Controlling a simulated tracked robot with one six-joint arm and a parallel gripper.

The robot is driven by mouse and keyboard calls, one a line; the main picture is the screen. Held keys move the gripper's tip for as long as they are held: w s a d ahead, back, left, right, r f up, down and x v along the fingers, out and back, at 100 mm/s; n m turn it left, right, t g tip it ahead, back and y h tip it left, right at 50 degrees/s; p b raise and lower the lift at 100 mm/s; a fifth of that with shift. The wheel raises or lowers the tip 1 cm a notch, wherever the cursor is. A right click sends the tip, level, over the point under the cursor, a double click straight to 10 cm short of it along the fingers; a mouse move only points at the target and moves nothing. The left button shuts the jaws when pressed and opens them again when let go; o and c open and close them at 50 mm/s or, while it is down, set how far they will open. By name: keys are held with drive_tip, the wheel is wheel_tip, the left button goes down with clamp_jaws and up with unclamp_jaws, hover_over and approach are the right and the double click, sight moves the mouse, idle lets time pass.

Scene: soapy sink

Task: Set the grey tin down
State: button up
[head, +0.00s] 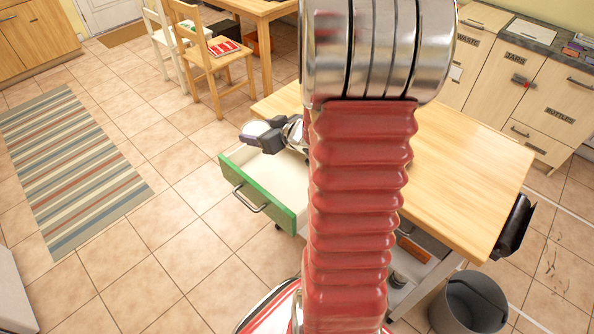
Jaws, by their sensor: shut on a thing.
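My gripper (264,134) is at the left end of the wooden-topped unit, over the back part of an open drawer (272,208). Its dark jaws are shut on a small pale grey thing (254,128), which looks like the grey tin. The jaws cover much of it, so its full shape is hard to tell. The drawer has a green front with a metal handle and a pale inside, and the part of it that shows is empty. My red arm hides the middle of the unit and the drawer's right part.
The wooden worktop (463,165) is bare where it shows on the right. A dark bucket (469,303) stands on the floor at lower right. A chair (212,70) and a table (262,8) are behind. A striped rug (70,165) lies on the left; the tiles between are clear.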

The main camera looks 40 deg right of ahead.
hover_over(289, 183)
drive_tip(key=shift+w+f, duration=0.1)
drive_tip(key=shift+f, duration=0.15)
drive_tip(key=shift+f, duration=0.1)
wheel_tip(289, 183, down, 14)
idle(0.9)
drive_tip(key=shift+f, duration=1.9)
drive_tip(key=shift+f, duration=0.4)
